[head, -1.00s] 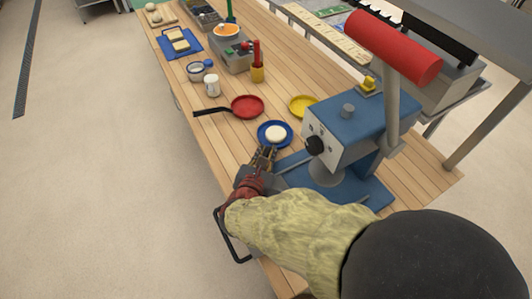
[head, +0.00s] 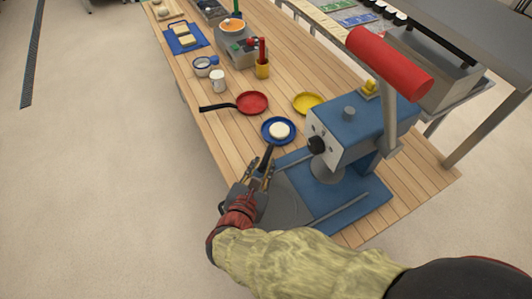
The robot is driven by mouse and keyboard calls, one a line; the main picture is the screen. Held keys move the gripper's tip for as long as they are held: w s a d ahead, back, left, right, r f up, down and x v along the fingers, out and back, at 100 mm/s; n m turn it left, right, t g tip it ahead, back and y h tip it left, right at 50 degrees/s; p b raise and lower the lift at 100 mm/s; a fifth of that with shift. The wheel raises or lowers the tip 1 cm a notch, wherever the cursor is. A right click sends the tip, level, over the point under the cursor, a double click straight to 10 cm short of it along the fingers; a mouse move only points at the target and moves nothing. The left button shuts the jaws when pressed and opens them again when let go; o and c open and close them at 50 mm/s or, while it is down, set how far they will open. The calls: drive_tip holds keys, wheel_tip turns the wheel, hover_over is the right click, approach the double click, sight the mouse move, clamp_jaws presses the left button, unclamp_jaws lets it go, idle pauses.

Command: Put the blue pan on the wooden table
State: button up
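The blue pan (head: 292,138) lies flat on the wooden table (head: 222,126), just left of the blue press. A round white disc (head: 280,130) rests in it. Its dark handle (head: 267,157) points toward me. My gripper (head: 261,172) is at the near end of this handle, its fingers spread to either side of it. The gripper looks open, and I cannot tell whether it touches the handle.
The blue press (head: 350,132) with a red roller grip (head: 390,62) stands close on the right. A red pan (head: 252,103) and a yellow pan (head: 307,103) lie beyond the blue pan. A white mug (head: 217,82) stands farther back. Bare table shows left of the blue pan.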

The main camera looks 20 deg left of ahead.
drive_tip(key=shift+v, duration=1.2)
